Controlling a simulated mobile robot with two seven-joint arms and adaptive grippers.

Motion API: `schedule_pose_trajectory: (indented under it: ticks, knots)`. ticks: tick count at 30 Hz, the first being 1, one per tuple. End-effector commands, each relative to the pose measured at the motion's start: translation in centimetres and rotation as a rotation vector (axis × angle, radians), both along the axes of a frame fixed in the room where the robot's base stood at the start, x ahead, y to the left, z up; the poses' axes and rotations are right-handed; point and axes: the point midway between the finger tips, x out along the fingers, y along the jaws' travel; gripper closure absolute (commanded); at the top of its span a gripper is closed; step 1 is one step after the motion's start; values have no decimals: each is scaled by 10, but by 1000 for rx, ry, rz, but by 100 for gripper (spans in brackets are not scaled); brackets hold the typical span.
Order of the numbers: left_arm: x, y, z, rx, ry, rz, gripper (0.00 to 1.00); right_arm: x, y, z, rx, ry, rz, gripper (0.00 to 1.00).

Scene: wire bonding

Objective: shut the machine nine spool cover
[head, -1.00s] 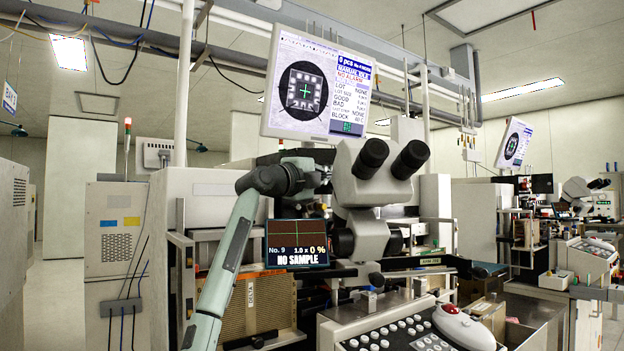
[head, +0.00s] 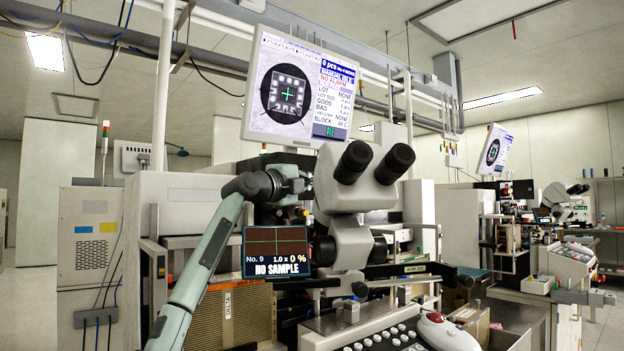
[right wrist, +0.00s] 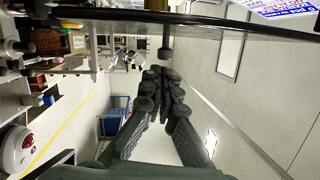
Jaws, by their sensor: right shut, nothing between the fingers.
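Machine nine carries a small black display (head: 276,252) reading No. 9, below its grey microscope (head: 362,185). One of my arms reaches up from the lower left in the head view, and its dark wrist is beside the microscope. The gripper at its end is hidden there among dark parts. In the right wrist view my right gripper (right wrist: 162,82) is shut, its dark fingers together and empty. A thin dark panel (right wrist: 200,20) crosses the top of that view, apart from the fingertips. I cannot tell if it is the spool cover. The left gripper is not seen.
A monitor (head: 300,90) hangs above the microscope. A control panel with buttons and a red-topped trackball (head: 446,332) juts out in front. Another machine (head: 540,215) stands at the right. A grey cabinet (head: 85,240) stands at the left. Pale floor shows at the far left.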

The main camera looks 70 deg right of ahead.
Motion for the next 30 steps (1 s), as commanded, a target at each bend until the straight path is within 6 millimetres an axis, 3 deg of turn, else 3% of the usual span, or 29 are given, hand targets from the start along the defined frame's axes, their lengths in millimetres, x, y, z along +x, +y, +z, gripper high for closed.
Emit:
schedule_pose_trajectory:
  ticks: [14, 30]
  knots:
    - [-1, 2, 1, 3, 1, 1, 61, 3, 9, -1, 0, -1, 2, 100]
    - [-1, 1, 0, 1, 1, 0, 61, 32, 103, -14, 0, 0, 1, 100]
